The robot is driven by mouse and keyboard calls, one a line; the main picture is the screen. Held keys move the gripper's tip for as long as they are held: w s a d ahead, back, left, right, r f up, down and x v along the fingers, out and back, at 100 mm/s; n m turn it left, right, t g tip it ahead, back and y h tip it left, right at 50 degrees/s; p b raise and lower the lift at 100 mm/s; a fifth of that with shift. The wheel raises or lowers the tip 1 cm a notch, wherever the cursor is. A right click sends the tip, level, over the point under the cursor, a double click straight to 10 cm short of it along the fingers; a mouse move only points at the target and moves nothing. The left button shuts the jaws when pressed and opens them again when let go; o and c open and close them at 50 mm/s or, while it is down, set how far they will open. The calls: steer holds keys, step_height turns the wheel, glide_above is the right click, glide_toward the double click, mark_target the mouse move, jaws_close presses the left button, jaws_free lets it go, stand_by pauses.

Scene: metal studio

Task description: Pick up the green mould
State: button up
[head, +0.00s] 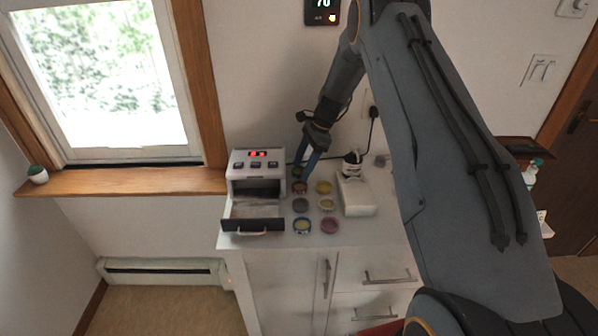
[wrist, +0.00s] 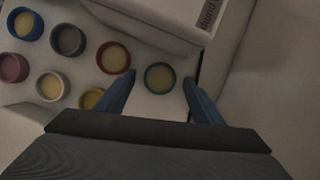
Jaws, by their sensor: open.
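The green mould (wrist: 160,78) is a small round cup with a green rim and a pale yellow filling. In the wrist view it sits upright on the white counter, between and slightly ahead of the two blue fingers of my gripper (wrist: 159,84). My gripper is open and empty, with a finger on either side of the mould. In the head view my gripper (head: 305,166) points down at the back of the counter, beside the small oven. The green mould (head: 297,173) is mostly hidden there by the fingers.
A red-brown mould (wrist: 113,57) stands close left of the green one. Grey (wrist: 68,39), blue (wrist: 25,23), pink (wrist: 13,68) and yellow moulds (head: 323,187) stand nearby. The oven (head: 257,165) has its drawer open. A white box (head: 356,194) stands right of the moulds.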

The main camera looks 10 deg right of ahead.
steer(key=c, duration=1.1)
